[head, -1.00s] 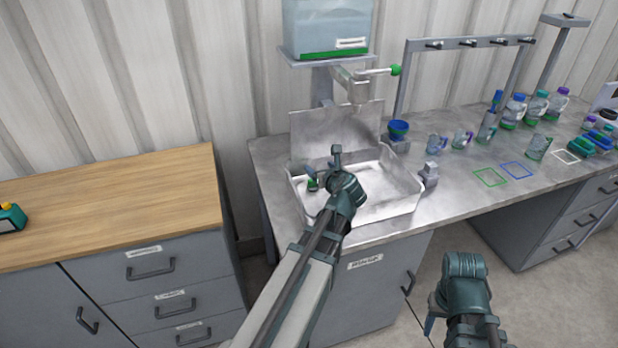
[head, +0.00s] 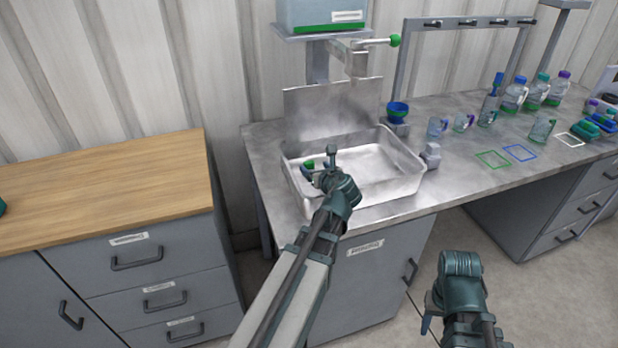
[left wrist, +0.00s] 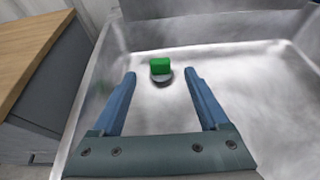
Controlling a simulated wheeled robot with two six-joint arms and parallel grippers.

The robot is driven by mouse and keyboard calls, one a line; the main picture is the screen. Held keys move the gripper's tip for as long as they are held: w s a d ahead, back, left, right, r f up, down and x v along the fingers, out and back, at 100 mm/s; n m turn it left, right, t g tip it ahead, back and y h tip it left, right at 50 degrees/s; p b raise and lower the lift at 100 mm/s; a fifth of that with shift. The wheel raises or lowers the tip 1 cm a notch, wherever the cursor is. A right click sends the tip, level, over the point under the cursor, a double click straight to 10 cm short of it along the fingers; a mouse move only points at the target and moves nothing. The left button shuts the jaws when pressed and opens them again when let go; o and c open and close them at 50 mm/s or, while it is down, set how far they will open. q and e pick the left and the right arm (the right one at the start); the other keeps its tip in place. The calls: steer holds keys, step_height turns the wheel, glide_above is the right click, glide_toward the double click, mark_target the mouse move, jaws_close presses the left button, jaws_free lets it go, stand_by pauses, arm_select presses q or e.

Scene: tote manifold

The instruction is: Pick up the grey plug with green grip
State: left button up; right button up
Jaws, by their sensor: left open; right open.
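The grey plug with green grip (head: 309,164) is in the left part of the metal sink basin (head: 395,192), partly hidden by my left gripper in the head view. In the left wrist view the plug (left wrist: 161,70) shows its green block on a dark grey round base, on the basin floor. My left gripper (head: 320,170) is over the basin, open and empty. In the left wrist view its two blue fingers (left wrist: 158,82) point towards the plug, which appears just past the fingertips, roughly centred between them. My right gripper (head: 431,312) is open, low in front of the bench.
The basin's raised walls surround the plug. A dispenser with a green-tipped lever (head: 376,42) stands behind the sink. A blue funnel cup (head: 397,110), mugs and several bottles (head: 513,95) stand to the right. A wooden-topped cabinet (head: 100,190) is at left.

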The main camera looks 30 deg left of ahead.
mark_target(309, 162)
arm_select(q)
steer(key=shift+x, duration=1.3)
arm_select(e)
steer(key=shift+f, duration=0.45)
arm_select(q)
steer(key=b+x, duration=0.2)
steer(key=x, duration=0.3)
arm_select(e)
steer(key=shift+f, duration=0.95)
arm_select(q)
steer(key=shift+d, duration=0.1)
jaws_close()
